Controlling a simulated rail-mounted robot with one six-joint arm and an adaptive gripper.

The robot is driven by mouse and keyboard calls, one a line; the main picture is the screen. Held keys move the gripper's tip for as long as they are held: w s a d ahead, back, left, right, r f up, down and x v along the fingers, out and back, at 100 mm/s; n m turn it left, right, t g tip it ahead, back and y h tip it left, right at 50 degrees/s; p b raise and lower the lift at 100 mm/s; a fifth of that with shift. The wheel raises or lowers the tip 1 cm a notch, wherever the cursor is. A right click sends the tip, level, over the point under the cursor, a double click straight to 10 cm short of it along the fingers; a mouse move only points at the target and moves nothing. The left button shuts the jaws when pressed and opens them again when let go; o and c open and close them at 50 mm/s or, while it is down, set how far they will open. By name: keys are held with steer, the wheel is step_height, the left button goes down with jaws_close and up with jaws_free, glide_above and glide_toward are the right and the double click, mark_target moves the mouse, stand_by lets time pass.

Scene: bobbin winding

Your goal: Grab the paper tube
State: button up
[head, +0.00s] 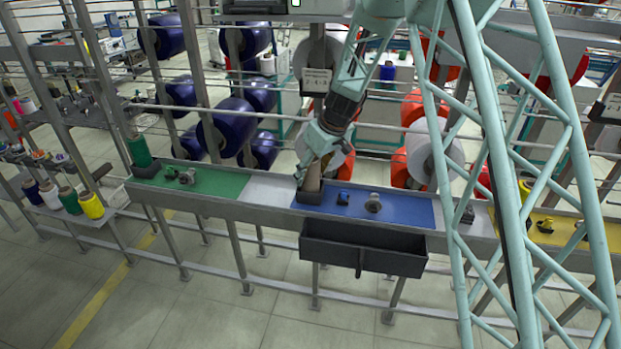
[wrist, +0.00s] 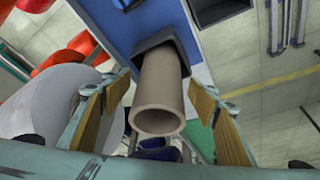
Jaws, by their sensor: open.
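The paper tube (wrist: 158,97) is a plain brown hollow cylinder. It stands in a dark square holder (wrist: 158,52), its open end facing the wrist camera. In the head view the tube (head: 312,180) shows partly below my gripper (head: 311,166), at the left end of the blue mat (head: 400,208). My gripper also shows in the wrist view (wrist: 161,95), open, with one wooden-looking finger pad on either side of the tube. Gaps show between the pads and the tube.
A black bin (head: 360,248) hangs on the front of the rail table. A green mat (head: 215,184) with a green spool (head: 139,151) lies to the left, a yellow mat (head: 560,226) to the right. Small fittings sit on the blue mat. Large blue, white and red rolls stand on racks behind.

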steer(key=shift+w+a+f, duration=0.15)
steer(key=shift+w+f, duration=0.05)
steer(key=shift+f, duration=0.4)
steer(key=shift+c, duration=0.2)
steer(key=c, duration=0.9)
steer(key=shift+r, duration=0.2)
step_height(320, 180, up, 10)
steer(key=shift+f, duration=0.15)
stand_by(0.6)
